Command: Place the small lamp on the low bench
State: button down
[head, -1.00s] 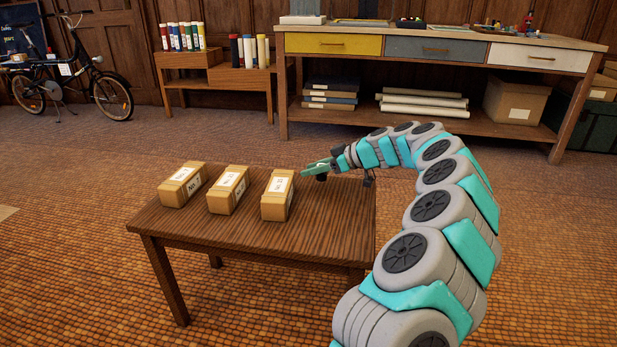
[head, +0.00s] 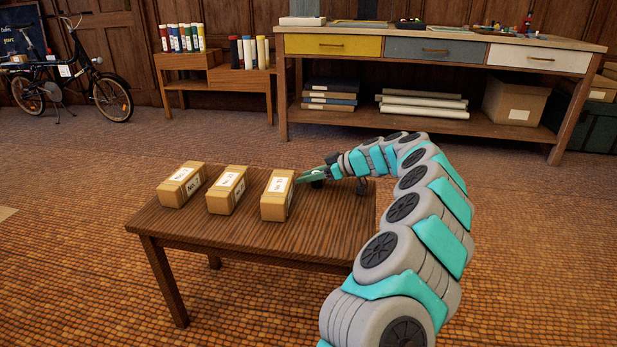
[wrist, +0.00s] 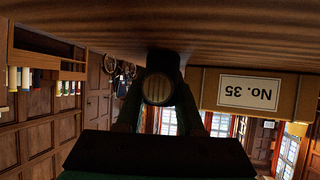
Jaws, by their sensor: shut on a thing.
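The small lamp (wrist: 158,88) is dark with a pale round ribbed face. It sits between the two fingers of my gripper (wrist: 157,98), which is shut on it. The wrist view is upside down, and the lamp's dark base meets or nearly meets the wooden top of the low bench (head: 290,236). In the head view my gripper (head: 314,175) is low over the bench's far right part, just right of the nearest box. The lamp (head: 317,184) shows there only as a small dark shape under the fingers. I cannot tell whether it fully rests on the wood.
Three tan labelled boxes stand on the bench: left (head: 182,185), middle (head: 227,190) and right (head: 277,195). The right one, "No. 35" (wrist: 250,92), is close beside the lamp. The bench's front right is bare. A long worktable (head: 420,125) stands behind.

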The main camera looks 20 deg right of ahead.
jog(key=shift+f, duration=0.15)
jog(key=c, duration=0.8)
grip_release()
jog(key=shift+r, duration=0.25)
jog(key=p+v, duration=0.1)
jog(key=v, duration=1.1)
jog(key=shift+s+f, duration=0.1)
jog(key=shift+a, duration=0.15)
